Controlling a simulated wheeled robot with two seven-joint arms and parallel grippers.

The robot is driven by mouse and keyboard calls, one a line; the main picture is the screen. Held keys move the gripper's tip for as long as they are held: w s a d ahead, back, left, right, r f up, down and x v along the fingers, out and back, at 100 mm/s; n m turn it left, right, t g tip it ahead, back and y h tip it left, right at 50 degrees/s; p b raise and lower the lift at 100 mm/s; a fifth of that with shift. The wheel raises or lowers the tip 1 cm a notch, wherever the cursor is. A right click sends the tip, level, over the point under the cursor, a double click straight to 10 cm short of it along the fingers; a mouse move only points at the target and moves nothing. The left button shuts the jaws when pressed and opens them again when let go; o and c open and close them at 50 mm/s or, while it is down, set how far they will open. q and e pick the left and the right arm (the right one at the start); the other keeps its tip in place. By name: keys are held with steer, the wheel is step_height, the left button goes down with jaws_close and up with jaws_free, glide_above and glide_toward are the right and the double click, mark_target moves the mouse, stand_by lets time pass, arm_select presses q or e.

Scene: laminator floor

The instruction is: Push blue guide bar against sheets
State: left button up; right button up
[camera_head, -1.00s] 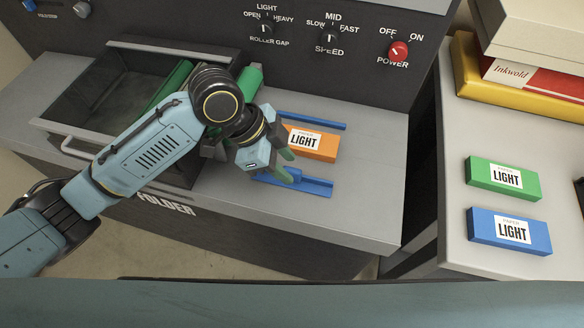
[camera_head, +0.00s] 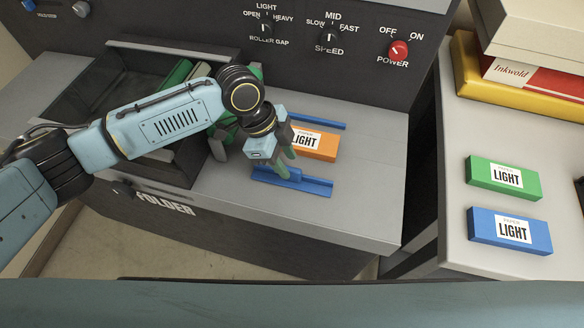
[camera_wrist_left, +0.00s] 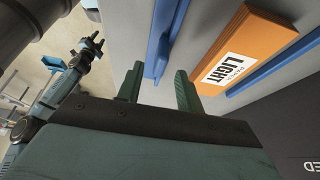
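The front blue guide bar (camera_head: 305,185) lies on the grey feed table, with a gap between it and the orange sheet pack (camera_head: 322,147) labelled LIGHT. A second blue bar (camera_head: 312,121) runs along the pack's far side. My left gripper (camera_head: 284,163) is over the left end of the front bar, fingers pointing down. In the left wrist view its two green fingers (camera_wrist_left: 158,88) are apart with nothing held. The front bar (camera_wrist_left: 160,42) shows beyond the gap between them. Whether a finger touches the bar is unclear. My right gripper (camera_wrist_left: 90,45) seems to show small in that view.
A dark open tray (camera_head: 90,92) with a handle stands left of the bars. The control panel with the red power knob (camera_head: 398,50) rises behind. Green (camera_head: 503,178) and blue (camera_head: 510,231) LIGHT packs lie on the right-hand table. The feed table's right part is clear.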

mark_target(291, 169)
arm_select(q)
steer(key=shift+x, duration=2.05)
steer(key=shift+c, duration=0.5)
jaws_close()
